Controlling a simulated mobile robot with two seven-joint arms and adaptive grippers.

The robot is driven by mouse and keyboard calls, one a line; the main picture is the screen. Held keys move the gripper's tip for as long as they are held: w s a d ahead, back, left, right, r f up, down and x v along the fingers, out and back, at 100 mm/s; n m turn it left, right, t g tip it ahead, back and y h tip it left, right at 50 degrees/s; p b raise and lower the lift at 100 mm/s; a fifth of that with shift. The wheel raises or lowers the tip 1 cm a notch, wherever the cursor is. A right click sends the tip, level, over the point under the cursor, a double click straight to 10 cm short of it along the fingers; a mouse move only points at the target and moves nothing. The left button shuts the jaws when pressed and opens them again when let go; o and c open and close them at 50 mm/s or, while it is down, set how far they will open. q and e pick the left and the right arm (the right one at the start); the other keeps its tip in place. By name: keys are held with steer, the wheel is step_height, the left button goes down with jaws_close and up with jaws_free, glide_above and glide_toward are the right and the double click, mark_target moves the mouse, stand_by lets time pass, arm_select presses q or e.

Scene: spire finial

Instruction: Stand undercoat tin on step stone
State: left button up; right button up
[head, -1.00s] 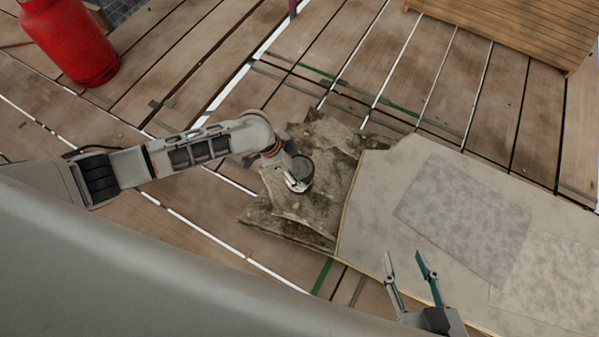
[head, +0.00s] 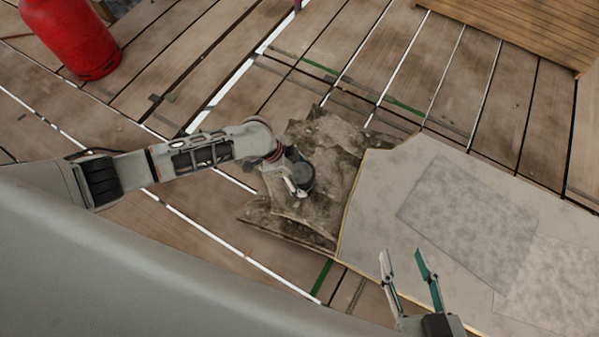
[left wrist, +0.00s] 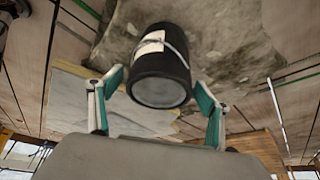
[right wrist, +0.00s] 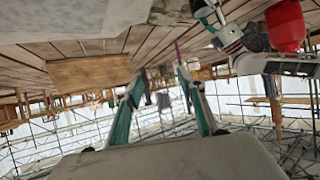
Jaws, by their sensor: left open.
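The undercoat tin is a dark cylinder with a white label and grey end; it shows in the head view (head: 304,176) and large in the left wrist view (left wrist: 160,72). It appears to stand on the step stone (head: 325,145), a rough mottled grey-brown slab, though its base contact is hidden. My left gripper (head: 301,187) is at the tin; in the left wrist view its fingers (left wrist: 160,100) are spread on either side of it, with the tin's end between them. My right gripper (head: 405,262) is open and empty over the pale board's near edge.
A pale board with grey patches (head: 375,215) lies right of the stone. A red cylinder (head: 70,38) stands at the upper left. A slatted wooden piece (head: 520,30) is at the upper right. Planks (head: 215,60) with gaps cover the floor.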

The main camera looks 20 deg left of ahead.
arm_select(q)
steer(key=shift+r, duration=0.2)
steer(key=v, duration=0.1)
steer(key=p+v, duration=0.1)
steer(key=v, duration=0.1)
steer(key=p+v, duration=0.1)
steer(key=shift+w+r, duration=0.3)
steer(key=shift+w, duration=0.05)
steer(key=p+v, duration=0.2)
steer(key=v, duration=0.4)
steer(key=shift+s+r, duration=0.1)
steer(key=shift+s, duration=0.1)
steer(key=shift+s+a+r+p, duration=0.4)
steer(key=shift+r+p, duration=0.05)
arm_select(e)
steer(key=s+d+f+n+g+h, duration=0.1)
steer(key=s+d+f, duration=0.1)
steer(key=d+f, duration=0.1)
steer(key=shift+s+d, duration=0.15)
steer(key=shift+d, duration=0.7)
steer(key=shift+a+r, duration=0.1)
steer(key=shift+r, duration=0.05)
